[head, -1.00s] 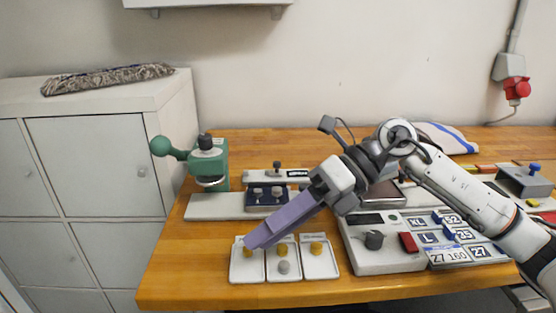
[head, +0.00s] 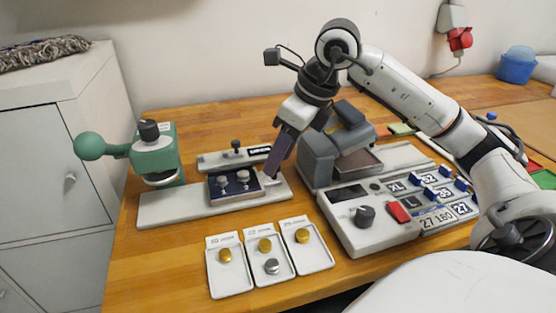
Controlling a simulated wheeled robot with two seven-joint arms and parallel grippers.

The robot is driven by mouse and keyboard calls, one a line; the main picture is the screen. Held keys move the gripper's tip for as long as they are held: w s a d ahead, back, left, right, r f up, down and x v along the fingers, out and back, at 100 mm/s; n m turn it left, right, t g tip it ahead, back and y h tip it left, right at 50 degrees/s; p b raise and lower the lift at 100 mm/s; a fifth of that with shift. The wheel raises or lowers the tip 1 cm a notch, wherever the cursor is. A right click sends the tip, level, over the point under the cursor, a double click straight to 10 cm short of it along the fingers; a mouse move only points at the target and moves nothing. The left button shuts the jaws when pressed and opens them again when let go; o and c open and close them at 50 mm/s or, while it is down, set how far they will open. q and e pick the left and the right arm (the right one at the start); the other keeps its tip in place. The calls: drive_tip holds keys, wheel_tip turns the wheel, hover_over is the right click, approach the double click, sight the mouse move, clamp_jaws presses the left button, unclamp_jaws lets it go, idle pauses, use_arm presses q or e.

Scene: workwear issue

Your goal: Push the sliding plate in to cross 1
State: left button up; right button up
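The sliding plate (head: 223,193) is a small dark blue plate carrying two silver knobs. It lies on the long white base (head: 165,212) in front of the green press (head: 154,160), to the right of the press head and apart from it. My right gripper (head: 271,174) points down at the plate's right end, beside a small pale piece there. Its dark fingers overlap in this view, so I cannot tell their opening or whether they touch the plate. I cannot make out a mark for cross 1. My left gripper is out of view.
Three white trays (head: 230,282) with gold and silver knobs lie in front. A white console (head: 345,237) with a dark knob and red button stands right, with a grey press (head: 318,160) behind it. A white bar (head: 215,162) with a black knob lies behind the plate.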

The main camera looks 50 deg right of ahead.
drive_tip(key=shift+w+a+f, duration=0.1)
drive_tip(key=shift+w+f, duration=0.1)
drive_tip(key=shift+f, duration=0.35)
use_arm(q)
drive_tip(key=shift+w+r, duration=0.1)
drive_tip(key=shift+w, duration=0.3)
